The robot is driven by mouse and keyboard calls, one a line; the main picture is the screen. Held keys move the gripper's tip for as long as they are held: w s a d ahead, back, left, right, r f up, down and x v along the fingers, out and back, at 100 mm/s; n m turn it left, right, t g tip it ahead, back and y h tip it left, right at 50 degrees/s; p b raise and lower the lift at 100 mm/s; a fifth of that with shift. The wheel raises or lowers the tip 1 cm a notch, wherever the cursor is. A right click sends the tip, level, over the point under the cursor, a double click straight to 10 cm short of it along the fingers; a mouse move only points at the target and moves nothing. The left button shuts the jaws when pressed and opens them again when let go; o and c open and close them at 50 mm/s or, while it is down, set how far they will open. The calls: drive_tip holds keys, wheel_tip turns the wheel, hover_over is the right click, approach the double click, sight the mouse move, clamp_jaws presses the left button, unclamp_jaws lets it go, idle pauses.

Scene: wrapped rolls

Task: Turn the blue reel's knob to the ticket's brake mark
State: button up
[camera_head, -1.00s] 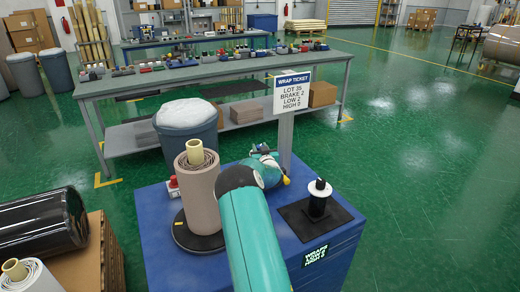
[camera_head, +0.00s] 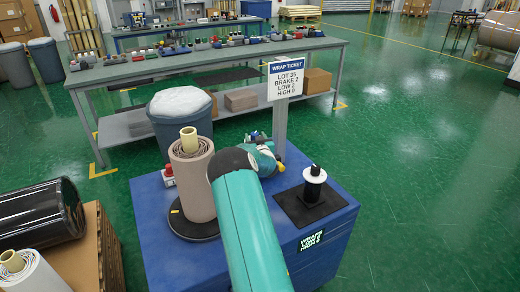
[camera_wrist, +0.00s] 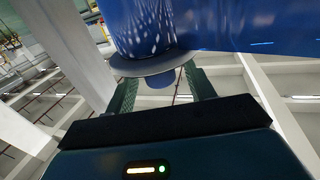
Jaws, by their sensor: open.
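The wrap ticket (camera_head: 286,80) stands on a grey post on the blue cabinet in the head view. It reads LOT 35, BRAKE 2 and LOW 2; the HIGH digit is hard to read. In the wrist view a blue reel (camera_wrist: 142,28) hangs at the top, with a grey flange (camera_wrist: 150,63) under it. A small blue knob (camera_wrist: 161,78) sits below the flange. My gripper (camera_wrist: 162,82) is open, its fingers on either side of the knob; I cannot tell whether they touch it. No brake marks are legible.
On the blue cabinet (camera_head: 155,221) stand a brown wrapped roll (camera_head: 190,185) on a dark disc and a black-and-white spool (camera_head: 313,186) on a dark plate. A black roll (camera_head: 38,215) lies at left.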

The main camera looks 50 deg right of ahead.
drive_tip(key=v, duration=1.2)
drive_tip(key=shift+f, duration=0.1)
